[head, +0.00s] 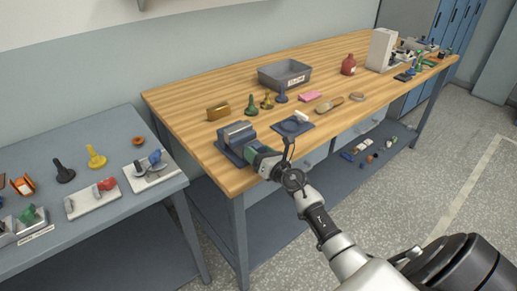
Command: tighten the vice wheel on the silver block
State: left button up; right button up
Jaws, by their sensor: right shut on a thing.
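The vice (226,151) is a dark blue-grey unit at the near left corner of the wooden workbench. A silver block (237,131) sits on top of it, between its jaws as far as I can tell. My right gripper (263,157) reaches in from the lower right and is at the vice's right-hand side. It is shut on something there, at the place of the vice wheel. The wheel itself is mostly hidden behind my gripper. My left gripper is not in view.
Close to the vice are a blue pad with a white piece (293,126), a brass block (218,112) and several spindle-shaped pieces. A grey bin (285,74) stands further back. A grey side table (92,224) with mounted parts is at left.

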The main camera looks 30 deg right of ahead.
jog(key=shift+m+p, duration=0.45)
jog(key=shift+m, duration=0.65)
jog(key=o, duration=0.9)
jog(key=s, duration=0.7)
jog(key=s+d, duration=0.1)
jog(key=s, duration=0.2)
jog(key=shift+s, duration=0.4)
